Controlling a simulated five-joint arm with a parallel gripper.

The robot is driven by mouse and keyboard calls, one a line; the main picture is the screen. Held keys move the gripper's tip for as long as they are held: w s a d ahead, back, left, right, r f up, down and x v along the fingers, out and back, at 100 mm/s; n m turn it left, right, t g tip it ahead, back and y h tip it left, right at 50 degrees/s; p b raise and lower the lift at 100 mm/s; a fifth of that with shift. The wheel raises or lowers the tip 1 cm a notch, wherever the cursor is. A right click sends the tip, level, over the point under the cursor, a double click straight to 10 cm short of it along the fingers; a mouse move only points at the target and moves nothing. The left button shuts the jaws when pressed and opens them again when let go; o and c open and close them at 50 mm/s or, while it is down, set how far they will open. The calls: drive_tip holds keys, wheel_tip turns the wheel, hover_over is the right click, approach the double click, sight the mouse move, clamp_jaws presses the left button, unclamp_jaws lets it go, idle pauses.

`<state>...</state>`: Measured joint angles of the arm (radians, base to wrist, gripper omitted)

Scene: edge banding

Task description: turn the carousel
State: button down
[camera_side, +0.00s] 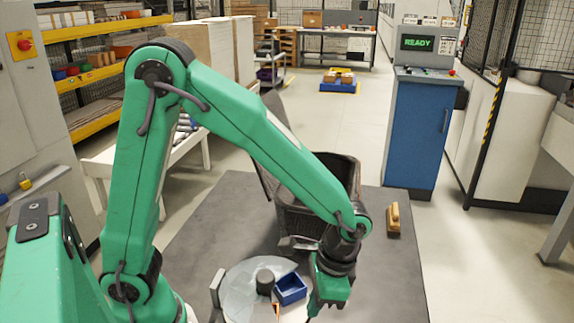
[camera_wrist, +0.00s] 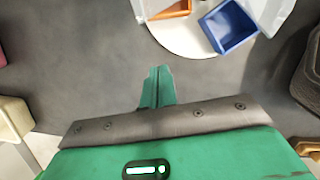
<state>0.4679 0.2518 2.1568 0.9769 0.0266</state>
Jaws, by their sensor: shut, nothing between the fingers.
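The carousel (camera_side: 240,278) is a pale round disc on the grey table in the side view, partly cut by the bottom edge. It also shows at the top of the wrist view (camera_wrist: 183,40). A blue open bin (camera_side: 291,289) sits on its right side; the same blue bin is in the wrist view (camera_wrist: 228,27). An orange bin (camera_wrist: 168,9) sits left of it in the wrist view. My gripper (camera_side: 312,316) is to the right of the blue bin in the side view. In the wrist view its fingers (camera_wrist: 158,72) are together and empty, apart from the disc's edge.
A dark bin (camera_side: 335,175) stands behind my gripper on the grey table (camera_side: 205,225). A wooden-handled brush (camera_side: 393,218) lies at the table's right side. A blue cabinet (camera_side: 415,130) with a READY screen (camera_side: 417,43) stands beyond.

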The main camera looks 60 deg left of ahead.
drive_tip(key=shift+v, duration=2.2)
drive_tip(key=c, duration=1.6)
unclamp_jaws()
drive_tip(key=o, duration=0.7)
drive_tip(key=shift+s+a+r, duration=0.1)
drive_tip(key=shift+a+r, duration=0.2)
drive_tip(key=shift+a, duration=0.3)
wheel_tip(320, 180, up, 3)
drive_tip(key=n+t+h, duration=0.1)
drive_tip(key=n+t, duration=0.1)
hover_over(265, 276)
drive_tip(key=shift+w+d+r, duration=0.1)
drive_tip(key=shift+w+d, duration=0.2)
drive_tip(key=shift+s+a, duration=0.25)
drive_tip(key=shift+a, duration=0.05)
drive_tip(key=shift+f, duration=3.9)
